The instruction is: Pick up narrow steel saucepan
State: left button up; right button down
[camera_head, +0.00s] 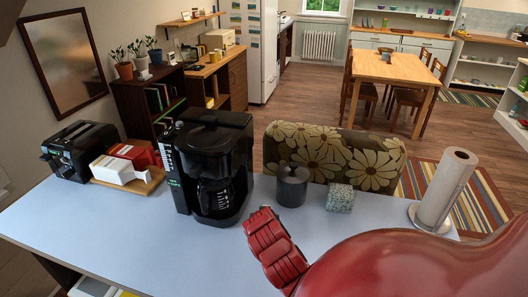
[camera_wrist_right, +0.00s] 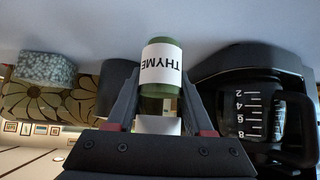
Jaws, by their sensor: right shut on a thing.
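My right gripper (camera_wrist_right: 157,98) is shut on a green jar (camera_wrist_right: 162,68) with a white label reading THYME, upside down in the right wrist view. The jar sits between the two fingers. In the head view a red part of my right arm (camera_head: 277,248) reaches over the counter, and its gripper and the jar are hidden. A dark grey cylindrical pot with a lid knob (camera_head: 292,187) stands on the counter; it may be the saucepan, but I cannot tell. It seems to show behind the jar in the wrist view (camera_wrist_right: 116,85). My left gripper is not in view.
On the pale counter (camera_head: 120,225) stand a black coffee maker (camera_head: 207,165), a speckled block (camera_head: 340,198), a paper towel roll (camera_head: 446,190), a toaster (camera_head: 80,150) and a wooden board (camera_head: 128,185) with white and red containers. A flowered seat back lies beyond the counter.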

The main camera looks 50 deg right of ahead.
jog(key=shift+w+d+r+p, duration=0.1)
jog(key=shift+w+d+p, duration=0.3)
jog(key=shift+w, duration=0.25)
jog(key=shift+w+d+f, duration=0.2)
jog(key=shift+w+d, duration=0.1)
notch_tip(320, 180, down, 3)
jog(key=shift+r+p, duration=0.15)
jog(key=shift+p, duration=0.9)
jog(key=shift+f, duration=0.35)
jog(key=shift+f, duration=0.1)
jog(key=c, duration=0.7)
grip_release()
jog(key=shift+f, duration=0.1)
jog(key=shift+c, duration=0.2)
jog(key=o, duration=0.5)
jog(key=shift+c, duration=0.2)
